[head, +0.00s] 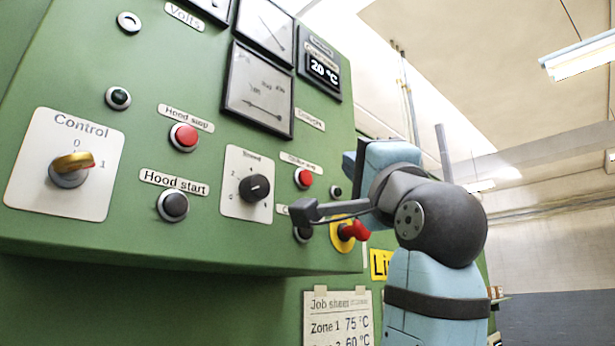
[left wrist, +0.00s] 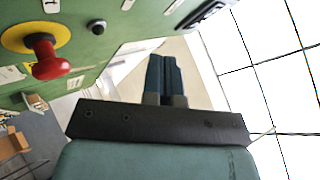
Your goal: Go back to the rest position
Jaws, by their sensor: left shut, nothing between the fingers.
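My left gripper (head: 349,165) is in front of the right end of the green control panel (head: 225,240), above the red emergency button (head: 353,231) on its yellow disc. In the left wrist view its two dark blue fingers (left wrist: 165,72) are together, with nothing between them. The red emergency button (left wrist: 48,58) shows at the upper left there, apart from the fingers. My right gripper is in neither view.
The panel carries a control switch (head: 71,170), a black hood start button (head: 173,205), a red hood stop button (head: 184,137) and a speed knob (head: 254,188). A job sheet (head: 337,318) hangs below. The room right of my arm looks open.

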